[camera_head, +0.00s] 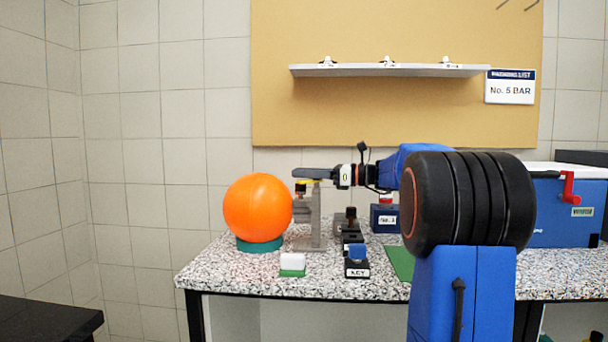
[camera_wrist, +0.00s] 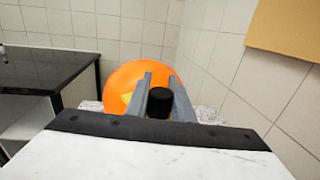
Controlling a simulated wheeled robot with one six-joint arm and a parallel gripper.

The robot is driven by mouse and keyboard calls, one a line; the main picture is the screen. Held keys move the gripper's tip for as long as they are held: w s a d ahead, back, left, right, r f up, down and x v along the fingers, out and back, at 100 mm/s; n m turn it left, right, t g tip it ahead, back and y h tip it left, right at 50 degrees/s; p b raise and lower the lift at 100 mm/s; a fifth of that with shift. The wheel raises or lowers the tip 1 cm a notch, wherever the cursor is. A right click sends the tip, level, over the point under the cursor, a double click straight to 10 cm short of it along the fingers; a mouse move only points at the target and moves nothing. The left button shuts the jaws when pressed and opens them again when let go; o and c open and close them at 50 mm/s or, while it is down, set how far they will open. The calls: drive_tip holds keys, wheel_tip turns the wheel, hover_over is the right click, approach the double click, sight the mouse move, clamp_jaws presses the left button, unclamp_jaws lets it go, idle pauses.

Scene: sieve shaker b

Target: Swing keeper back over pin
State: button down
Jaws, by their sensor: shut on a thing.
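My gripper (camera_head: 298,173) reaches in level from the right at the top of this stand. In the wrist view my gripper (camera_wrist: 160,82) has its two grey fingers on either side of a black round knob (camera_wrist: 160,104), shut on it. The knob seems to belong to the keeper, but the joint is hidden. I cannot make out the pin or whether the keeper covers it.
A large orange ball (camera_head: 257,207) on a teal ring stands close left of the stand. A blue case (camera_head: 565,212) stands right.

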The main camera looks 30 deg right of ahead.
drive_tip(key=shift+t, duration=0.3)
drive_tip(key=m+t+h, duration=0.2)
drive_tip(key=h, duration=0.1)
drive_tip(key=m+t+h, duration=0.1)
drive_tip(key=shift+w+d+m, duration=0.3)
drive_tip(key=shift+d, duration=0.1)
drive_tip(key=shift+w+d+m+t+h, duration=0.1)
drive_tip(key=shift+d+m+t+h, duration=0.2)
drive_tip(key=shift+m+h, duration=0.55)
drive_tip(key=shift+w+d+m+t+h, duration=0.15)
drive_tip(key=shift+m+t+h, duration=0.25)
drive_tip(key=shift+h, duration=0.75)
drive_tip(key=shift+w+d+m+t+h, duration=0.1)
drive_tip(key=shift+d+m+t+h, duration=0.2)
drive_tip(key=shift+m+h, duration=0.55)
drive_tip(key=shift+h, duration=0.25)
drive_tip(key=c, duration=1.5)
unclamp_jaws()
drive_tip(key=shift+c, duration=0.2)
drive_tip(key=shift+s, duration=0.2)
drive_tip(key=s+d, duration=0.3)
drive_tip(key=s, duration=1.4)
